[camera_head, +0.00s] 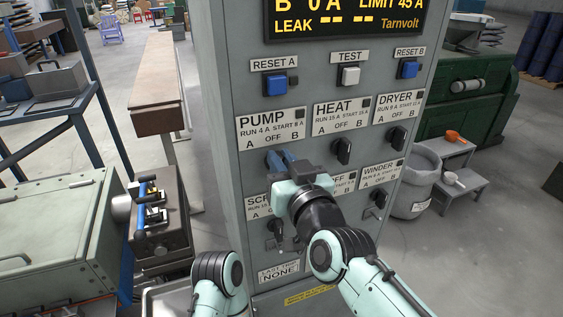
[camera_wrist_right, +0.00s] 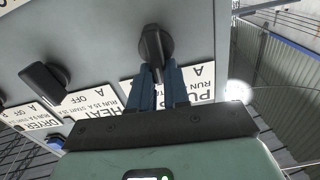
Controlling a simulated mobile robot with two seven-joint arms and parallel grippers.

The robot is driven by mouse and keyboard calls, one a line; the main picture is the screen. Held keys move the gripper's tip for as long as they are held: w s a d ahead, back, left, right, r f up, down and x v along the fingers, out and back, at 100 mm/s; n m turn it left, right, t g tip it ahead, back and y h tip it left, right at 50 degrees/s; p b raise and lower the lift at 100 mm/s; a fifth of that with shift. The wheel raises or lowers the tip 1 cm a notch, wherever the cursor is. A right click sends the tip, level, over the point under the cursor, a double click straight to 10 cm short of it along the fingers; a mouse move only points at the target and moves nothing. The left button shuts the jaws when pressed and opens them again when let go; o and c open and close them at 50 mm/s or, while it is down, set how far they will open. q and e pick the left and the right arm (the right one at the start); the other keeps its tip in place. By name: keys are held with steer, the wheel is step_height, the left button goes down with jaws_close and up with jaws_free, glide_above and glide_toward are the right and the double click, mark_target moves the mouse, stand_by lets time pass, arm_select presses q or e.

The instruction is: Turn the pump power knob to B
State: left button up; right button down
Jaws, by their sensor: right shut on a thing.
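The pump power knob is a black knob (camera_wrist_right: 155,45) on the grey cabinet, by the PUMP label (camera_head: 270,126) marked A, OFF and B. My right gripper (camera_head: 282,161) reaches the cabinet just below that label. In the right wrist view its two blue fingers (camera_wrist_right: 158,88) are closed about the knob's grip, one on each side. The gripper hides the knob in the head view. I cannot tell which mark the knob points to. My left gripper is out of view.
The HEAT knob (camera_head: 343,151) and DRYER knob (camera_head: 397,138) sit to the right. Blue RESET A (camera_head: 276,83), white TEST (camera_head: 349,76) and blue RESET B (camera_head: 409,68) buttons are above. The display (camera_head: 345,18) reads B 0 A, LIMIT 45 A. A machine box (camera_head: 160,225) stands left.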

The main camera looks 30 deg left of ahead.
steer(key=m, duration=0.3)
steer(key=shift+w+d+f+m+b, duration=0.15)
steer(key=shift+w+d+m+b, duration=0.15)
steer(key=shift+w+m+b, duration=0.1)
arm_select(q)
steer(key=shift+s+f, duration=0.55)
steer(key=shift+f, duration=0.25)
arm_select(e)
steer(key=shift+w+d+f+m, duration=0.1)
steer(key=shift+m, duration=0.95)
steer(key=shift+w+d+f+m, duration=0.1)
steer(key=shift+m, duration=0.95)
steer(key=c, duration=1.2)
jaws_free()
steer(key=shift+o, duration=0.5)
steer(key=shift+a, duration=0.15)
